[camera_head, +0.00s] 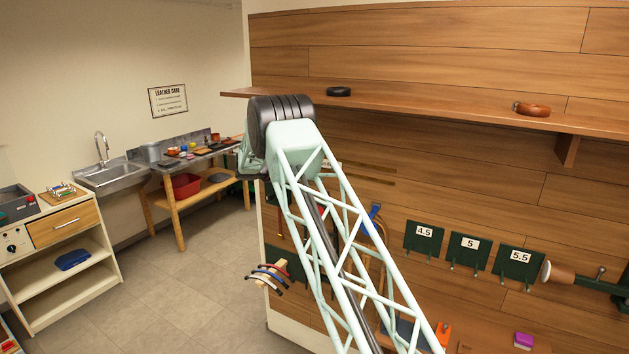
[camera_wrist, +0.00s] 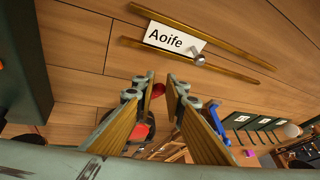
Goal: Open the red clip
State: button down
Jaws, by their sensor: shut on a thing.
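The red clip (camera_wrist: 158,90) shows in the wrist view as a small red piece between the tips of my gripper (camera_wrist: 158,83). My gripper is shut on it, with the two fingers a small gap apart. Most of the clip is hidden by the fingers, so I cannot tell how far its jaws are open. In the head view my arm blocks the sight of the gripper.
A blue clip (camera_wrist: 214,117) is right of my fingers. An "Aoife" card (camera_wrist: 175,38) sits between brass rails on the plank wall. Green plates (camera_head: 424,237) with hooks are to the right. A wooden shelf (camera_head: 430,114) juts out above.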

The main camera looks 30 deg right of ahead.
jog(key=shift+w+d+r, duration=0.15)
jog(key=shift+r, duration=0.4)
jog(key=c, duration=2.9)
grip_release()
jog(key=shift+d+f, duration=0.1)
jog(key=shift+o, duration=1.3)
jog(key=shift+d, duration=0.15)
jog(key=shift+a+f, duration=0.25)
jog(key=v, duration=1.2)
